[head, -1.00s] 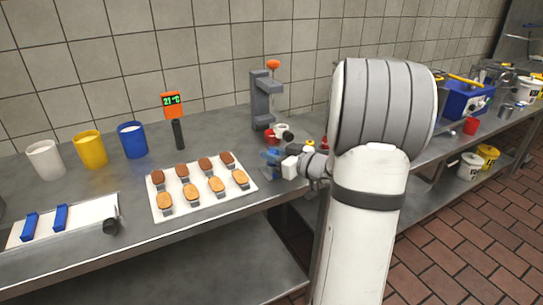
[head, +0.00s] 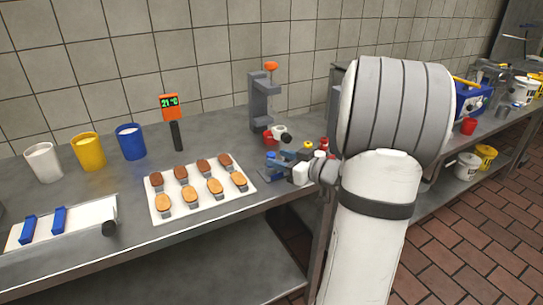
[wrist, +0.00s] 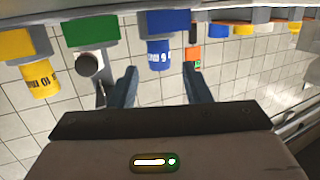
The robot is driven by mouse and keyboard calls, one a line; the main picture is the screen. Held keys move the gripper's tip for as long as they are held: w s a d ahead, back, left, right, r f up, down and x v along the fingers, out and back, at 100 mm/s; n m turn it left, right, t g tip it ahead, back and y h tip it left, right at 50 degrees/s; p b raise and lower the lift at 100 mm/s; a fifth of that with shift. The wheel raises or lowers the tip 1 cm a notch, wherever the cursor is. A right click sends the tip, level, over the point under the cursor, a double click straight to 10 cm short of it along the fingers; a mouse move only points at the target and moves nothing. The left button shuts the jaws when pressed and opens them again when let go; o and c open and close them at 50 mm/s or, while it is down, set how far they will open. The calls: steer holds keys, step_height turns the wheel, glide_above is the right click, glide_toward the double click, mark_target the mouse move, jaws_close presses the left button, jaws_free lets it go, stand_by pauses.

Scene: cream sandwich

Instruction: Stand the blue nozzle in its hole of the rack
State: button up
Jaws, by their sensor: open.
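The blue nozzle (wrist: 158,55), with dark print on it, stands upright at the blue block (wrist: 168,24) of the rack; the wrist picture is upside down. How deep it sits in its hole is hidden. My gripper (wrist: 160,72) is open, with one finger to each side of the nozzle's line. The nozzle shows in the gap at the fingertips, with no visible contact.
A yellow nozzle (wrist: 40,79) stands at the rack's yellow block (wrist: 15,42). A green block (wrist: 91,29) lies between, with a round grey piece (wrist: 88,65) near it. A grey stand (head: 262,102), a tray of biscuits (head: 246,196) and a thermometer (head: 171,108) are left of my gripper.

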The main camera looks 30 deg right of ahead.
steer(key=v, duration=0.8)
steer(key=w+h, duration=0.1)
steer(key=h, duration=0.1)
steer(key=w+m+h, duration=0.1)
steer(key=w+h, duration=0.3)
steer(key=shift+a+r+m+g+p, duration=0.25)
steer(key=shift+r+m+g+p, duration=0.1)
steer(key=shift+r+m+g, duration=0.05)
steer(key=shift+a+m+g+h, duration=0.3)
steer(key=shift+m+g+h, duration=0.15)
steer(key=shift+h, duration=0.45)
steer(key=s+a+f+m+g, duration=0.1)
steer(key=s+a+g, duration=0.4)
steer(key=s+a, duration=0.5)
steer(key=s+a+f+m+g+y, duration=0.1)
steer(key=s+a+f+g, duration=0.3)
steer(key=s+a, duration=0.5)
steer(key=shift+s+a+g, duration=0.4)
steer(key=shift+a+g, duration=0.2)
steer(key=shift+g, duration=0.55)
